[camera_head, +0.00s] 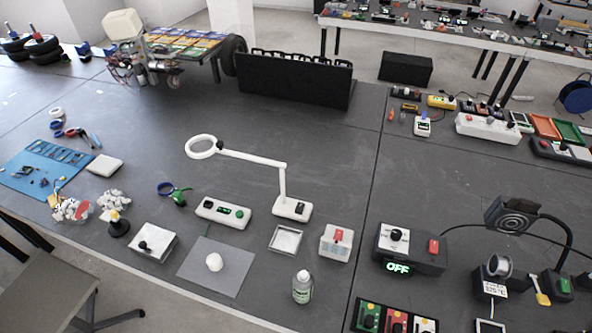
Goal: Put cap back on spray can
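A small white can (302,289) with a green-and-white label stands upright near the front edge of the dark table, right of centre. Its top is narrow and light; I cannot tell whether a cap is on it. A small white rounded piece (214,262), which may be the cap, sits on a grey square mat (195,262) to the left of the can. The two are apart. Neither of my grippers is in view.
A white magnifier lamp (283,185) stands behind the can. A small white tray (285,240), a white box with a red switch (337,242) and a black power unit reading OFF (410,249) are near it. The table's middle is largely clear.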

